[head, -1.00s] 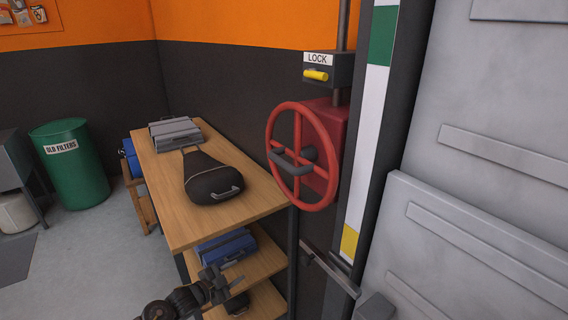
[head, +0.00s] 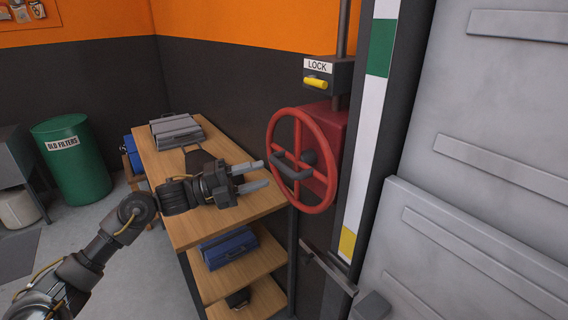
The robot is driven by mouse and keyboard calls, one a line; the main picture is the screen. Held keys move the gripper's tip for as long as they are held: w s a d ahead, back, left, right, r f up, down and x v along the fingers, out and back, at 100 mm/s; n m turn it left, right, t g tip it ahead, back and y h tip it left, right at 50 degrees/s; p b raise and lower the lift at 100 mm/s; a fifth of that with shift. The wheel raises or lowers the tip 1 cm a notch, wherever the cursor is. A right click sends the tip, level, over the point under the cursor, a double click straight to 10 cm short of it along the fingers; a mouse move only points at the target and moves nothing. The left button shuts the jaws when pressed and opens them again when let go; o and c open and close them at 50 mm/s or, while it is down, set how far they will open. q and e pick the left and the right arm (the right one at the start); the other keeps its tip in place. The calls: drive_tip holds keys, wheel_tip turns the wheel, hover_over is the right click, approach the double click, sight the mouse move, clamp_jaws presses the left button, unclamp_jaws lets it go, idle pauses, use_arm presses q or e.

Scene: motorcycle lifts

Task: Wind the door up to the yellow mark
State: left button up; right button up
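The red handwheel (head: 271,152) with a grey crank handle (head: 293,170) is mounted on a red box beside the door. The grey panelled door (head: 470,230) fills the right side. A vertical strip (head: 368,135) beside it has a green mark (head: 381,47) high up and a yellow mark (head: 347,243) low down. A yellow lock lever (head: 316,83) sits under the LOCK label. My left gripper (head: 261,176) is open and empty, its fingers pointing right toward the wheel, just left of it and apart from the handle. My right gripper is not in view.
A wooden shelf unit (head: 185,232) stands below my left gripper, holding a grey case (head: 176,131), a dark bag partly hidden by the gripper, and a blue toolbox (head: 228,248). A grey bar (head: 327,268) juts out below the wheel. A green drum (head: 72,160) stands at the left.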

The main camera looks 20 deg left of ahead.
sight(280, 168)
use_arm(q)
drive_tip(key=p+x, duration=0.2)
drive_tip(key=x, duration=0.4)
drive_tip(key=shift+r, duration=0.2)
drive_tip(key=shift+w+d, duration=0.3)
drive_tip(key=shift+d, duration=0.25)
drive_tip(key=shift+c, duration=0.4)
clamp_jaws()
drive_tip(key=shift+f, duration=0.1)
